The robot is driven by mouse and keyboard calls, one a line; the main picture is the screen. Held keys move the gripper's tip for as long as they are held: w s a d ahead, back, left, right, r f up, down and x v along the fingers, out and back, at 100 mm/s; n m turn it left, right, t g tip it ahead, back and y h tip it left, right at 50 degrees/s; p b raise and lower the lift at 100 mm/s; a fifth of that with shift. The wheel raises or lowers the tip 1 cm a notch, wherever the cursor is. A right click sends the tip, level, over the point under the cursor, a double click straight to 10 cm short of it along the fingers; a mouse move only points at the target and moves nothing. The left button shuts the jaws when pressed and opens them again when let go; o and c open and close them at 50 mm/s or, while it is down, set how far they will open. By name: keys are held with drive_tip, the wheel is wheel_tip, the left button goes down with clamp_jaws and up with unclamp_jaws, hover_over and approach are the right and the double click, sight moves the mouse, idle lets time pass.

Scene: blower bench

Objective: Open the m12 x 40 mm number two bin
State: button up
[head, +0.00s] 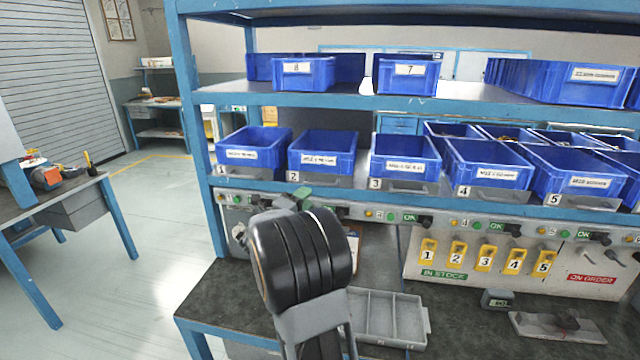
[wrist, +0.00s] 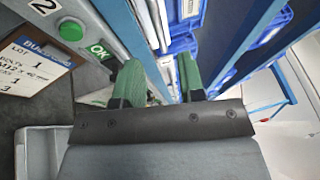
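The number two bin (head: 323,150) is a blue open-topped box on the middle shelf, in a grey tray front marked 2 (head: 294,177). Its white label is too small to read surely. Its front stands roughly in line with the neighbouring bins. My gripper (wrist: 160,70) has two green fingers spread apart with a gap between them and nothing clearly held. In the head view my arm hides most of it; a green fingertip shows just below bin two's front. I cannot tell whether it touches the tray.
Bin 1 (head: 252,147) and bin 3 (head: 405,158) flank bin two. A green button (wrist: 71,30) and an OK sign (wrist: 98,50) sit on the rail. A card with M12 text (wrist: 35,68) hangs below. A grey divided tray (head: 385,316) lies on the bench.

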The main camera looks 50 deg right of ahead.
sight(320, 184)
drive_tip(key=p+x, duration=0.1)
drive_tip(key=x, duration=0.7)
drive_tip(key=shift+d, duration=0.1)
drive_tip(key=shift+c, duration=0.4)
clamp_jaws()
